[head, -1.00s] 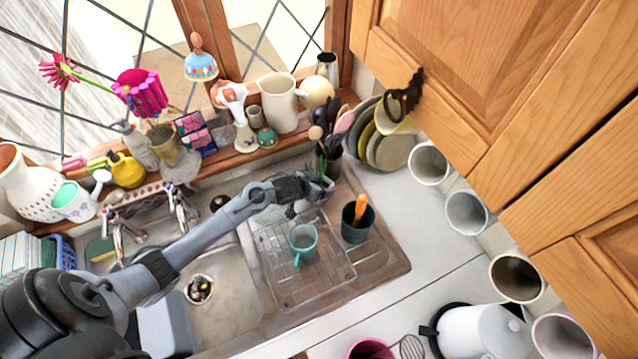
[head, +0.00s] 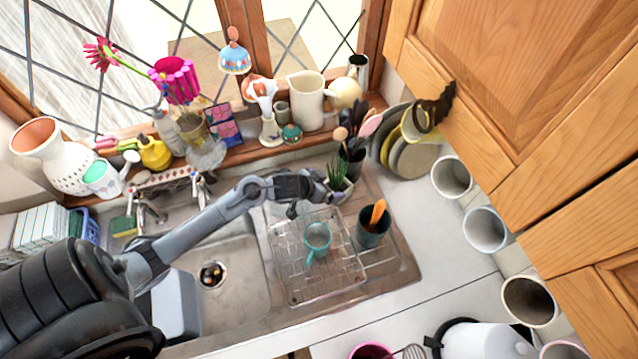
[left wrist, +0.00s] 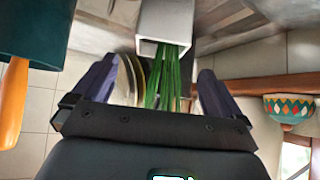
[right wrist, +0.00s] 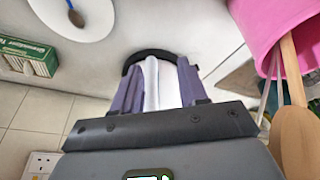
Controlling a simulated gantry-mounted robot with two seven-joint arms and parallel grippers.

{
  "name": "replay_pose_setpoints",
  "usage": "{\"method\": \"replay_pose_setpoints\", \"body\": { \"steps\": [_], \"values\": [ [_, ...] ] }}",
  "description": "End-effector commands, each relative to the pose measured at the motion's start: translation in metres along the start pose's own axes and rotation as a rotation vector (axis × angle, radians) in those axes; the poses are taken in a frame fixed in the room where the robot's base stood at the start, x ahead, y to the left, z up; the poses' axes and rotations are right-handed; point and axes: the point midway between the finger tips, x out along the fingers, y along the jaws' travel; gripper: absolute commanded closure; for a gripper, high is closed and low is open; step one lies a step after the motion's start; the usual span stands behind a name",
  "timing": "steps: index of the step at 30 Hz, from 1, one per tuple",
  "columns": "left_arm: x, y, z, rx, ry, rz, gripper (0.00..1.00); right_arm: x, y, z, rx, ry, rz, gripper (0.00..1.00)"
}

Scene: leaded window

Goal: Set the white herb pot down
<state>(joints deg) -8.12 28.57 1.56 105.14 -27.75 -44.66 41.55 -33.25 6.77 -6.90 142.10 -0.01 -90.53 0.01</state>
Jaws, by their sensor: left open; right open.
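The white herb pot (head: 343,190), with spiky green leaves, stands upright at the back of the sink's draining board (head: 395,245). My left gripper (head: 318,188) is just left of the pot in the head view. In the left wrist view the square white pot (left wrist: 164,24) is beyond the open fingers (left wrist: 156,88), and its green leaves (left wrist: 170,78) reach back between them. The fingers look clear of the pot. My right gripper (right wrist: 157,88) is open, with part of a white, black-handled vessel seen between or beyond its fingers. It is not in the head view.
A teal mug (head: 317,238) sits on the wire rack (head: 300,272). A dark teal pot with an orange-handled tool (head: 372,232) stands right of it. Plates (head: 410,158) and utensils crowd behind. In the right wrist view a pink container (right wrist: 275,30) is close at the right.

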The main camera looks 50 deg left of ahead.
Motion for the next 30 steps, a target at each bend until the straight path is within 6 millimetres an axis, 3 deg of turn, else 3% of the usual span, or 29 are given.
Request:
{"method": "replay_pose_setpoints", "body": {
  "steps": [3, 9, 26, 30],
  "values": [
    [-0.020, 0.000, -0.001, 0.002, 0.000, -0.001, 0.00, -0.004, 0.000, -0.001, 0.002, 0.000, -0.002, 0.57],
    [-0.038, 0.000, 0.000, 0.000, 0.000, -0.001, 0.00, -0.006, 0.000, -0.002, 0.003, 0.000, -0.002, 0.57],
    [-0.043, 0.001, 0.000, 0.002, 0.000, 0.000, 0.00, -0.007, 0.002, -0.002, -0.006, -0.001, 0.005, 0.57],
    [-0.051, 0.011, -0.006, 0.045, 0.010, 0.014, 0.00, -0.013, 0.002, -0.004, -0.006, -0.001, 0.006, 0.57]
  ]
}}
